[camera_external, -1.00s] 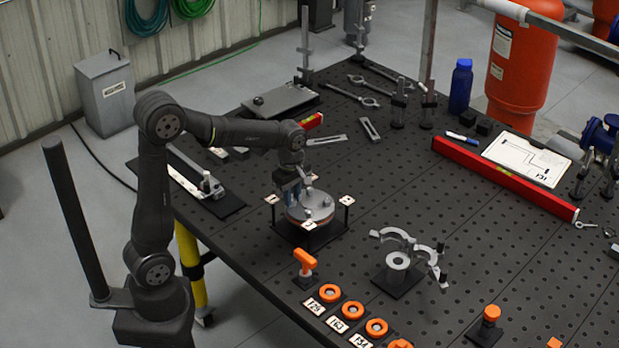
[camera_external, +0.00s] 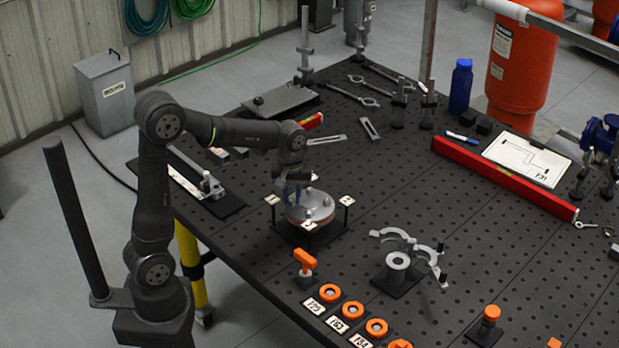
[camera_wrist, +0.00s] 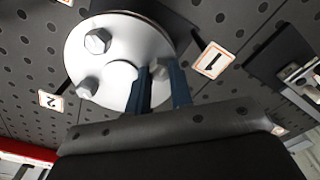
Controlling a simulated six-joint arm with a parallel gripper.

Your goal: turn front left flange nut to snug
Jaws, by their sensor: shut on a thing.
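The round grey flange (camera_external: 316,212) sits in a dark fixture on the table, with small marked tags at its corners. The wrist view shows its pale top face (camera_wrist: 125,30) with one hex nut (camera_wrist: 97,40) at the far side and another (camera_wrist: 87,87) at the left. My gripper (camera_external: 288,194) reaches down at the left side of the flange. In the wrist view, its blue fingers (camera_wrist: 160,84) are shut on a third flange nut (camera_wrist: 159,71), near the tag marked 1 (camera_wrist: 213,61). The fingers hide part of this nut.
An orange-handled tool (camera_external: 305,260) and several orange rings (camera_external: 352,310) stand at the front edge. A grey clamp-like part (camera_external: 398,262) stands to the right. A red level (camera_external: 505,180) lies farther right. Bare table lies between the flange and the level.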

